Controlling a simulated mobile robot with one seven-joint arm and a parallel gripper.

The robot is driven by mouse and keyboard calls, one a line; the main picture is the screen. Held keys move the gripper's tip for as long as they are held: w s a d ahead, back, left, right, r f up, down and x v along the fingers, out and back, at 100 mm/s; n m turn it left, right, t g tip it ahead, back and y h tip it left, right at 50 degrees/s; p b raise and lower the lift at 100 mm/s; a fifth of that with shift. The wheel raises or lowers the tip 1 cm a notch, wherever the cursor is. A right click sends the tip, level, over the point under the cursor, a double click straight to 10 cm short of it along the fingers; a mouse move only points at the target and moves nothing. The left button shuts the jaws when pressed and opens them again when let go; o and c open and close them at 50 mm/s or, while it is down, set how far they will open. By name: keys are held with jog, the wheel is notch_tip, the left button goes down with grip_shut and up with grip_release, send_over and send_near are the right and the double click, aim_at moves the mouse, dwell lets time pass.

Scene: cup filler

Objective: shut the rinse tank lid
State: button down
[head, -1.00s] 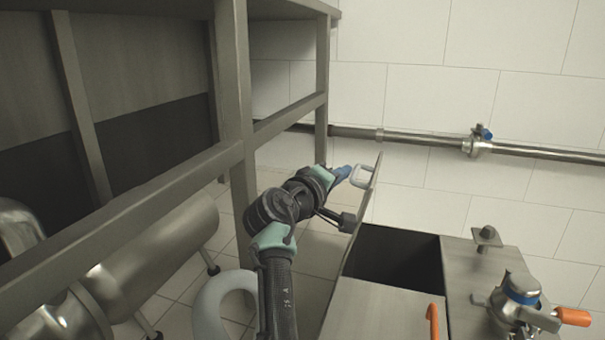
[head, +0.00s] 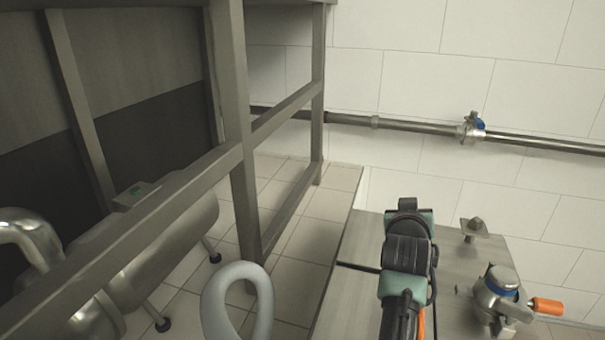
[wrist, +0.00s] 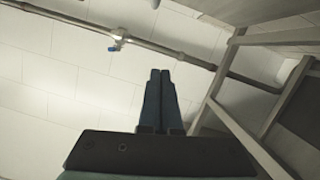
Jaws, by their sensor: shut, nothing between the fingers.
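The rinse tank lid (head: 366,240) lies flat over the tank opening in the head view, level with the tank top (head: 345,305). A thin dark seam shows between the two. The lid's right part is hidden behind my arm, and its handle is out of sight. My gripper's blue fingers (wrist: 160,78) are together and empty in the wrist view, pointing toward the tiled wall. In the head view my wrist is over the lid and hides the fingers. I cannot tell whether my arm touches the lid.
A valve with an orange handle (head: 546,306) stands on the tank's right side, with a metal fitting (head: 474,230) behind it. A wall pipe (head: 420,127) runs across the back. A grey metal frame (head: 238,150) stands left, with tiled floor between.

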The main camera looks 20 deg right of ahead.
jog(key=shift+s+d+f, duration=0.3)
jog(key=shift+d+f, duration=0.15)
jog(key=shift+f, duration=0.25)
jog(key=shift+s+d+f, duration=0.3)
jog(key=shift+d+f, duration=0.15)
jog(key=shift+f, duration=0.25)
